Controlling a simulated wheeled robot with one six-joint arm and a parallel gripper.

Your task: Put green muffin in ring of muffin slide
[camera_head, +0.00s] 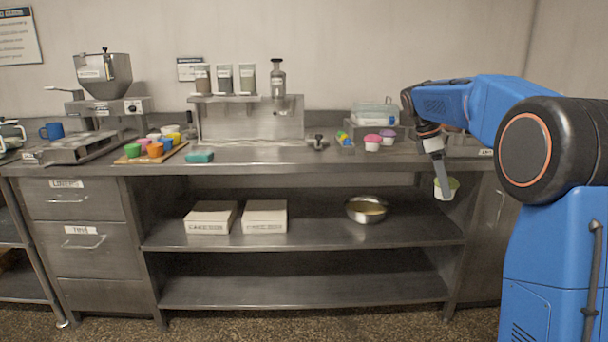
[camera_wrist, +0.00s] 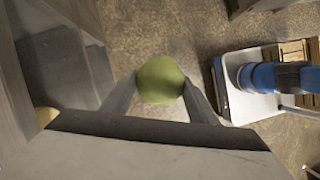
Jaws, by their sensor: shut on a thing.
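My gripper (camera_head: 443,178) points down in front of the counter's front edge, right of centre in the head view. It is shut on the green muffin (camera_head: 452,185), which has a green top and a pale cup. In the wrist view the muffin's round green top (camera_wrist: 160,79) sits between my two fingers (camera_wrist: 158,95), with the floor far below it. A pink-topped muffin (camera_head: 373,142) and a purple-topped muffin (camera_head: 388,136) stand on the counter left of my arm. I cannot make out the muffin slide or its ring for certain.
The steel counter (camera_head: 250,158) spans the view. A clear box (camera_head: 374,112) stands at the back right, and coloured cups stand on a wooden board (camera_head: 130,158) at left. White boxes (camera_head: 265,216) and a metal bowl (camera_head: 366,209) are on the shelf below. The counter's middle front is mostly clear.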

